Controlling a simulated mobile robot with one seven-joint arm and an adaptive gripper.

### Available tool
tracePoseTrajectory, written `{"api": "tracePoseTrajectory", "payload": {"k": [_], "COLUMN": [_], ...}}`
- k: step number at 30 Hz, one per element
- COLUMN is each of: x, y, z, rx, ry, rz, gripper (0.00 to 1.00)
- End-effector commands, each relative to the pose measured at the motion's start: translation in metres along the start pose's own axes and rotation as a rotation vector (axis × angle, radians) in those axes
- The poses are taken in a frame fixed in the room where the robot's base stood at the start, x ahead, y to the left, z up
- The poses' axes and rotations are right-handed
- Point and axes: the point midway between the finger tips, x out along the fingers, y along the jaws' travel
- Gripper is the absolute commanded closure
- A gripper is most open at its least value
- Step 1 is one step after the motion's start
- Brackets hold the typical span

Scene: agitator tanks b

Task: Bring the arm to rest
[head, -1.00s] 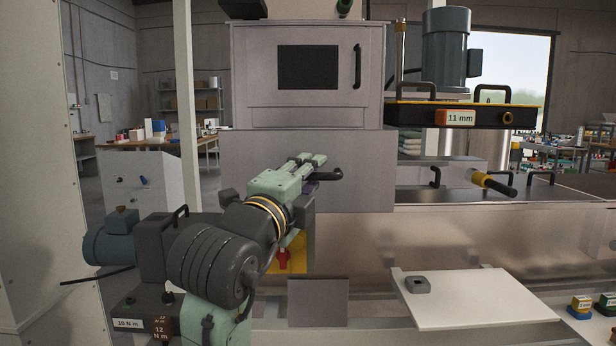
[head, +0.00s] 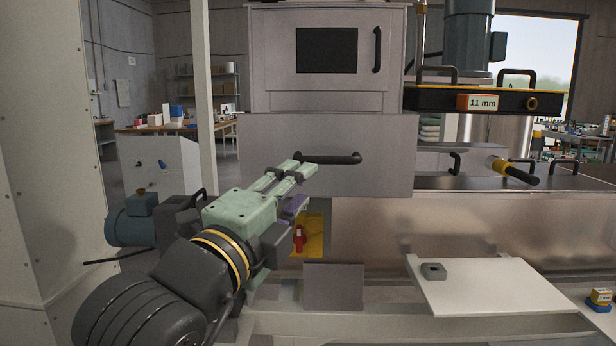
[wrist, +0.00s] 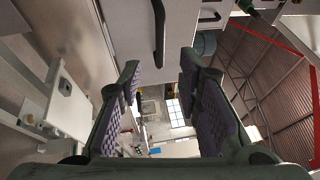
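In the head view the fingertips appear just below and left of a dark bar handle (head: 340,158) on the cabinet. I cannot tell how far they are from it, but no grip on it shows.
A red switch on a yellow plate (head: 300,240) sits below my gripper. A white board (head: 480,285) holding a grey square part (head: 433,270) is at the right. A black plate labelled 11 mm (head: 440,98) hangs under a motor (head: 468,40). A blue motor (head: 135,222) stands left.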

Motion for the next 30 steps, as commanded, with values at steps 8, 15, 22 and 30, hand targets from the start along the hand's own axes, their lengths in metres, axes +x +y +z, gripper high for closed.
{"api": "tracePoseTrajectory", "payload": {"k": [8,15,22,30], "x": [-0.007,-0.009,-0.064,-0.242], "y": [0.0,-0.004,-0.06,-0.106], "z": [0.0,0.007,0.103,0.185], "rx": [0.0,-0.033,-0.39,-0.531], "ry": [0.0,-0.021,-0.255,-0.396], "rz": [0.0,-0.029,-0.469,-1.23], "gripper": [0.69,0.69,0.69,0.69]}}
